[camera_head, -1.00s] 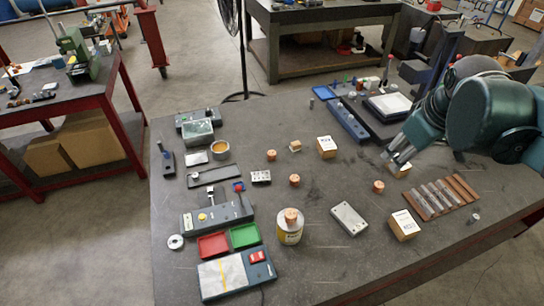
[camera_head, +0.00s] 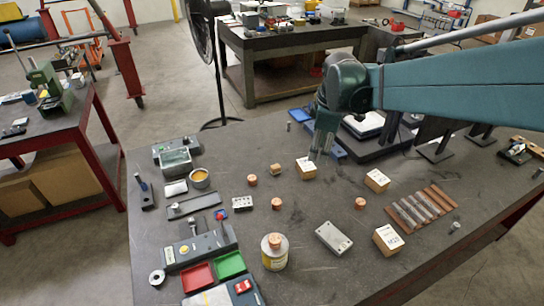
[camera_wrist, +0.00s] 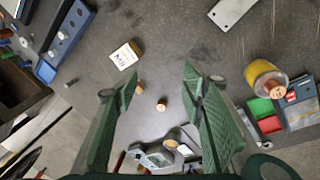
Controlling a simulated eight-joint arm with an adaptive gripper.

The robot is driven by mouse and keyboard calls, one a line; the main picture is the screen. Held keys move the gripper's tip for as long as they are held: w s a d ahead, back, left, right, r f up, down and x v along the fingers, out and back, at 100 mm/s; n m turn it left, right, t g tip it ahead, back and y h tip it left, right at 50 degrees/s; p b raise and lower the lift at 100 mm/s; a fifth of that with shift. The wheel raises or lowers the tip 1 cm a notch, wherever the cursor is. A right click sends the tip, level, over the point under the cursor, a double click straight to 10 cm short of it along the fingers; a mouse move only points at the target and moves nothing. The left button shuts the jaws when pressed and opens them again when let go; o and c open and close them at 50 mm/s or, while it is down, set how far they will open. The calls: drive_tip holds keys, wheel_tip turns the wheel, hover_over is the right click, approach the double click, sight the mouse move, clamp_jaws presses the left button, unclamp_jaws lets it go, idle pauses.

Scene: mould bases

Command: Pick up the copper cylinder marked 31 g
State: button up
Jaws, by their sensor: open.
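Several small copper cylinders stand on the dark table: one at left (camera_head: 252,181), one in the middle (camera_head: 276,204), one at right (camera_head: 360,203), and one on top of a yellow-labelled can (camera_head: 275,240). No 31 g mark is legible on any of them. My gripper (camera_head: 321,157) is open and empty, above the table near the back wooden block (camera_head: 306,168). In the wrist view, my gripper's spread fingers (camera_wrist: 160,76) point across the table. A copper cylinder (camera_wrist: 162,104) shows between them, with a smaller copper-coloured piece (camera_wrist: 140,88) beside the left finger.
Other wooden blocks (camera_head: 377,180) (camera_head: 387,239), a grey metal plate (camera_head: 333,238) and a rack of strips (camera_head: 423,207) stand at right. Red (camera_head: 198,277) and green (camera_head: 230,264) trays lie at front left. A blue tray (camera_head: 300,115) lies behind my gripper.

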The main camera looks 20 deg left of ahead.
drive_tip(key=w+a+f+n+g, duration=0.1)
drive_tip(key=w+a+f+n, duration=0.2)
drive_tip(key=a, duration=0.4)
drive_tip(key=a+f+n, duration=0.3)
drive_tip(key=a+f, duration=0.3)
drive_tip(key=a, duration=0.2)
drive_tip(key=n+g+h, duration=0.1)
drive_tip(key=n, duration=0.3)
hover_over(252, 177)
wheel_tip(252, 177, down, 10)
drive_tip(key=shift+r, duration=0.15)
drive_tip(key=shift+f, duration=1.3)
drive_tip(key=shift+s+f, duration=0.1)
drive_tip(key=shift+f, duration=2.5)
drive_tip(key=c, duration=1.1)
